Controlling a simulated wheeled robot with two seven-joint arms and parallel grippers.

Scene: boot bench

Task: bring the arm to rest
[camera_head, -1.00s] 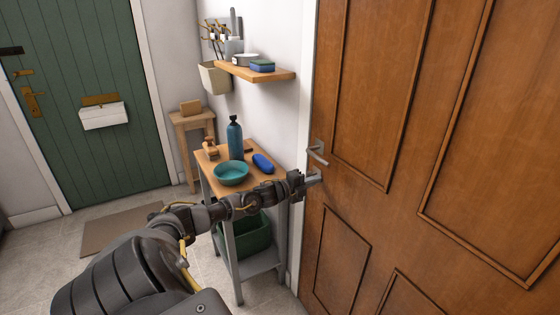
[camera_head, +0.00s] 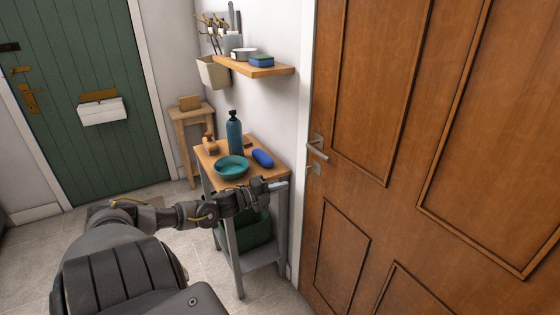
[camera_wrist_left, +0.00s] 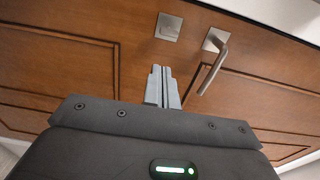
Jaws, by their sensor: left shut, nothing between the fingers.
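My left arm comes in from the lower left in the head view. Its gripper (camera_head: 278,186) is in front of the small bench's near right corner, to the left of the brown door (camera_head: 375,150). In the left wrist view the gripper's fingers (camera_wrist_left: 162,88) are together with nothing between them. They point toward the door, whose lever handle (camera_wrist_left: 214,62) is to their right and whose square plate (camera_wrist_left: 168,27) is beyond them. The handle also shows in the head view (camera_head: 317,150), apart from the gripper. My right gripper is not in view.
The small bench (camera_head: 205,168) holds a teal bowl (camera_head: 231,168), a dark blue bottle (camera_head: 234,135) and a blue oblong item (camera_head: 262,158). A green bin (camera_head: 254,232) sits below. A wall shelf (camera_head: 262,71) hangs above. Grey floor is open at the left.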

